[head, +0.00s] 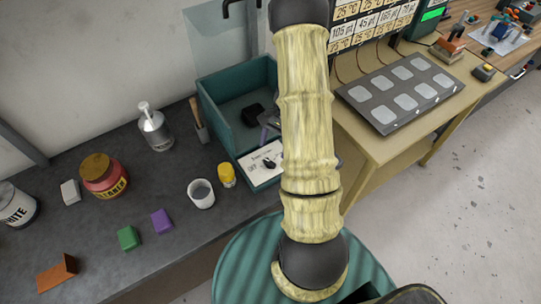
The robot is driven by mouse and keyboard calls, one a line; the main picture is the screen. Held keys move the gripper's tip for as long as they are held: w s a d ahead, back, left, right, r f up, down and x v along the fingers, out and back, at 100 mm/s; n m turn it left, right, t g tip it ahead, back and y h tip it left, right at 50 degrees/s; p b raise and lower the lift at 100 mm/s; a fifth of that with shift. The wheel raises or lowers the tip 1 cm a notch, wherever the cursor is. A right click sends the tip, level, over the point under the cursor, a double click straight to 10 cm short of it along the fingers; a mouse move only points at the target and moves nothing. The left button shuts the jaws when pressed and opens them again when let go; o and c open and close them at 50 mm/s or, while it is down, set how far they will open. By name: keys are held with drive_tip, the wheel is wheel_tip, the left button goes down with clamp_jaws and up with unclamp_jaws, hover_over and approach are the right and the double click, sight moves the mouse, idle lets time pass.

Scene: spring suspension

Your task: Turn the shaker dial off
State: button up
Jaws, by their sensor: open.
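The shaker dial (269,163) is a small black knob on a white panel (257,172) with printed marks, at the front of a teal open-topped box (214,108). The word OFF appears to be printed left of the knob. The knob's exact setting is too small to tell. My pale yellow arm stands upright in front of the box and hides its right part and the panel's right edge. I cannot make out my gripper in the head view.
A white cup (201,194) and a yellow-capped jar (227,175) stand left of the panel. A pump bottle (154,128), a red jar (103,177) and small coloured blocks are further left. A tan table (379,146) with a dark pad tray (391,92) is right.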

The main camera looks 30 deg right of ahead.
sight(269, 161)
drive_tip(key=shift+p+x, duration=0.45)
drive_tip(key=shift+x, duration=2.3)
drive_tip(key=shift+s, duration=0.1)
drive_tip(key=c, duration=1)
drive_tip(key=shift+n, duration=0.5)
drive_tip(key=n, duration=0.1)
drive_tip(key=n+g+h+b, duration=0.1)
drive_tip(key=n, duration=0.1)
drive_tip(key=shift+w+a, duration=0.1)
drive_tip(key=shift+w, duration=0.15)
drive_tip(key=n+g+h, duration=0.1)
drive_tip(key=n, duration=0.3)
drive_tip(key=shift+n+b, duration=0.35)
drive_tip(key=shift+n, duration=0.05)
drive_tip(key=shift+w+r, duration=0.1)
